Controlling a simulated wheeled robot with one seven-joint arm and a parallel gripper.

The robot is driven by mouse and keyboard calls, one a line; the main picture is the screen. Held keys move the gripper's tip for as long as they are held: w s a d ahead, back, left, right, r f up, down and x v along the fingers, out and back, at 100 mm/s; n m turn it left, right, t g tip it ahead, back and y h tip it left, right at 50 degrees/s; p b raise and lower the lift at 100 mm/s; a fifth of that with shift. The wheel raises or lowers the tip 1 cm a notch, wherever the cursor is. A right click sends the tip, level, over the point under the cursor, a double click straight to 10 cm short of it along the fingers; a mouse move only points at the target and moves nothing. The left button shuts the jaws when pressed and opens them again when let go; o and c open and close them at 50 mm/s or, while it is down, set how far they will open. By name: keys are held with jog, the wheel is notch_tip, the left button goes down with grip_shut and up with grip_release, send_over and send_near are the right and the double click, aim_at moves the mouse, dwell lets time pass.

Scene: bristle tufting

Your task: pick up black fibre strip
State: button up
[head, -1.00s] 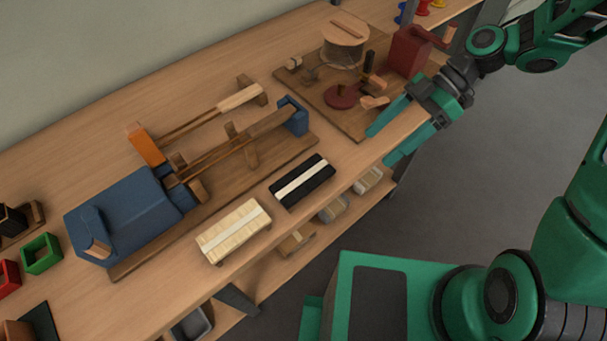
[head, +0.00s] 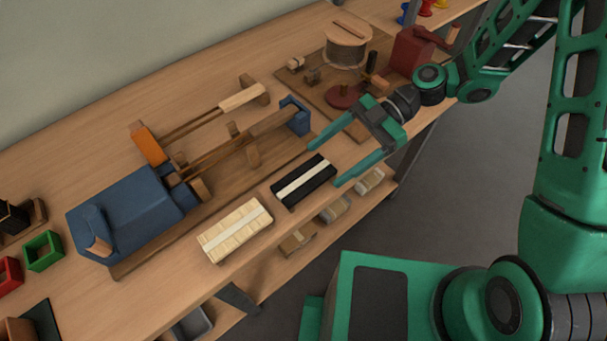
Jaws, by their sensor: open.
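The black fibre strip (head: 319,188) lies near the front edge of the wooden bench, a dark block with a pale band along its middle. My gripper (head: 323,168) is open and empty, its two green fingers pointing left toward the strip. In the picture the fingertips are at the strip's right end, one beyond its far side and one by its near side. I cannot tell how high above the bench they are.
A cream fibre strip (head: 230,240) lies left of the black one. Behind them a blue machine (head: 128,212) stands on a long wooden base. A board with a wire spool (head: 346,50) and a red block (head: 413,50) is at the back right. Small bins sit on a lower shelf.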

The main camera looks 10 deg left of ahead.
aim_at(313, 171)
jog(key=shift+x, duration=2.35)
jog(key=shift+w+a, duration=0.1)
jog(key=shift+w, duration=0.1)
jog(key=c, duration=1.2)
